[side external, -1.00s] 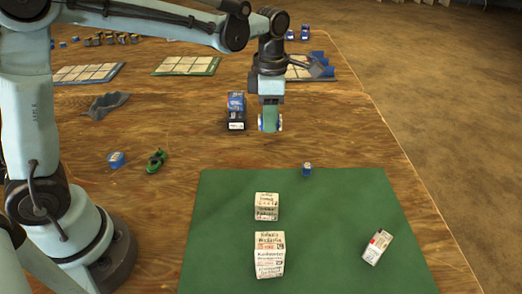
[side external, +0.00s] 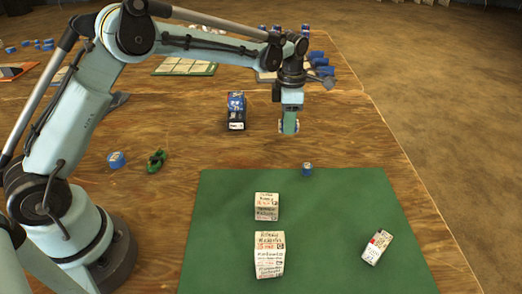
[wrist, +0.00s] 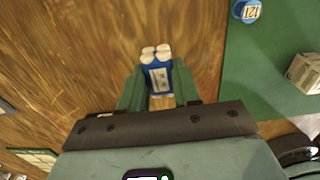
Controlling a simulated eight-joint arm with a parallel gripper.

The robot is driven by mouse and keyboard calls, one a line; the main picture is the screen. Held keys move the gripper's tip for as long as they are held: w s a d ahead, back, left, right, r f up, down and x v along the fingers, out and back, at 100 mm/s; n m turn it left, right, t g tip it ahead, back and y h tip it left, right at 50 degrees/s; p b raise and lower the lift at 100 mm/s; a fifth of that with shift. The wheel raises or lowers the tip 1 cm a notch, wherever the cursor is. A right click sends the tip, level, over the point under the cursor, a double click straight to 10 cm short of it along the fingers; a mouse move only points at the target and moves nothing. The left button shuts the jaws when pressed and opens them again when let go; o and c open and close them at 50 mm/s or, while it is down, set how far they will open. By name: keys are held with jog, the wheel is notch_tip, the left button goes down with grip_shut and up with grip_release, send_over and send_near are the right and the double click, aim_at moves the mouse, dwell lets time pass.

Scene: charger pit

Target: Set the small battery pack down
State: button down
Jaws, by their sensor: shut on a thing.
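My gripper (side external: 289,128) is shut on the small battery pack, with its green fingers on either side of it. In the wrist view the pack (wrist: 158,75) is blue with a pale label and several white rounded ends, and it lies between the fingers (wrist: 157,92). In the side view the fingers mostly hide the pack. The gripper points down over bare wood, beyond the far edge of the green mat (side external: 330,215). It appears to be above the table, but the exact gap is hard to tell.
A small blue cylinder (side external: 307,169) stands at the mat's far edge; its top reads 121 in the wrist view (wrist: 250,11). Two white printed boxes (side external: 267,207) (side external: 269,255) and a tilted white pack (side external: 377,246) are on the mat. A blue-black pack (side external: 236,112) stands left of my gripper.

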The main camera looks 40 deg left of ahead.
aim_at(286, 142)
jog(key=shift+w+a+f, duration=0.3)
jog(key=shift+a+f, duration=0.1)
jog(key=shift+f, duration=1.9)
jog(key=c, duration=0.8)
grip_release()
jog(key=shift+f, duration=0.15)
